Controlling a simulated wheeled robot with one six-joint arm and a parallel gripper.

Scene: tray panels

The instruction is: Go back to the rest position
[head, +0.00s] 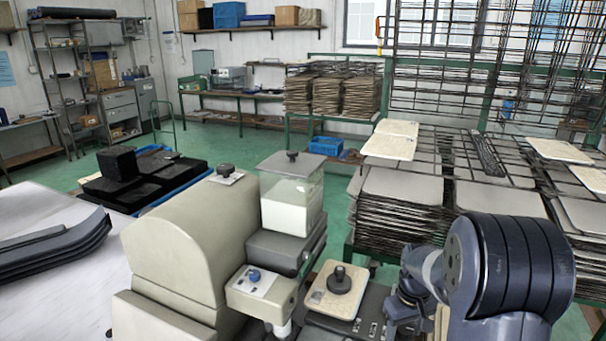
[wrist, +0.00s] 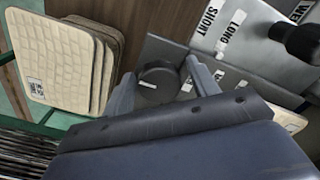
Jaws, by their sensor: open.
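My gripper (wrist: 161,70) is open in the wrist view, with its two grey fingers spread apart. A dark round knob (wrist: 158,84) with a small white mark shows between the fingers; I cannot tell whether they touch it. In the head view my arm fills the lower right, and I cannot make out the fingers there. A beige machine (head: 190,245) stands in front of me. A tan plate (head: 322,301) with a black knob (head: 339,280) lies at its right, beside my arm.
In the wrist view a stack of tan panels (wrist: 55,58) is at the left, and a labelled grey plate (wrist: 240,30) with a black-knobbed lever (wrist: 299,42) is at the right. Wire racks with stacked trays (head: 400,205) stand beyond my arm. Green floor is open at the back left.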

